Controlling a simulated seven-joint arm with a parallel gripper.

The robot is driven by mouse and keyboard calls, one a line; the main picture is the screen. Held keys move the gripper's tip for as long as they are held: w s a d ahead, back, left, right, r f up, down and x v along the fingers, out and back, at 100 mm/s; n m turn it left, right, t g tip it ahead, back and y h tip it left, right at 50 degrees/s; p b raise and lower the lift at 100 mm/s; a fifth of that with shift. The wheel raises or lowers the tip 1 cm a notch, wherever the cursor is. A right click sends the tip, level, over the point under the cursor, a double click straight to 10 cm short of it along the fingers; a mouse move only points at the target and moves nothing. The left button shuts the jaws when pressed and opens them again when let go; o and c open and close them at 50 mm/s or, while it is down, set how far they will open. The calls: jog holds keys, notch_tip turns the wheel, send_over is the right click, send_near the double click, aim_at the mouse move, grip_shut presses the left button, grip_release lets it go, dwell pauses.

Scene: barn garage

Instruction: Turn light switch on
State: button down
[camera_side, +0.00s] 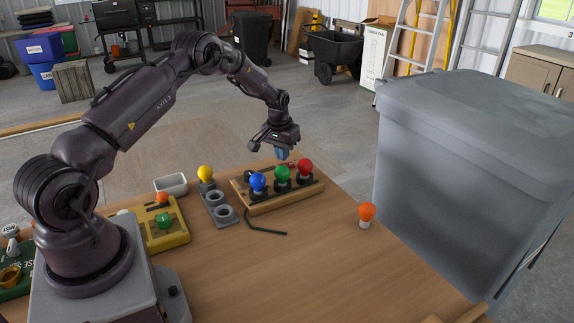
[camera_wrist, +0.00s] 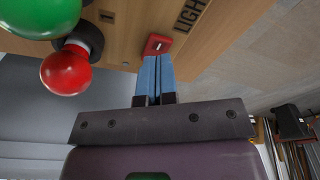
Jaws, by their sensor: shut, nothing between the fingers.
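The wooden light board (camera_side: 262,208) lies on the table and carries a blue bulb (camera_side: 258,182), a green bulb (camera_side: 282,173) and a red bulb (camera_side: 305,167). I cannot tell whether any bulb is lit. In the wrist view, the red light switch (camera_wrist: 157,43) sits on the board near the edge, beside dark "LIGHT" lettering (camera_wrist: 188,14). My gripper (camera_wrist: 154,62) has its blue fingers together and empty, with the tips at the near edge of the switch. I cannot tell if they touch it. In the side view, my gripper (camera_side: 282,156) is behind the bulbs.
A grey socket holder (camera_side: 222,212) with a yellow bulb (camera_side: 205,173) stands left of the board. A dark bent rod (camera_side: 264,231) lies in front. An orange bulb (camera_side: 366,213) stands to the right. A large grey bin (camera_side: 470,150) stands beyond the table's right edge.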

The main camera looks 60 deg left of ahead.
jog(key=shift+f, duration=1.15)
dwell(0.8)
jog(key=shift+r, duration=3.55)
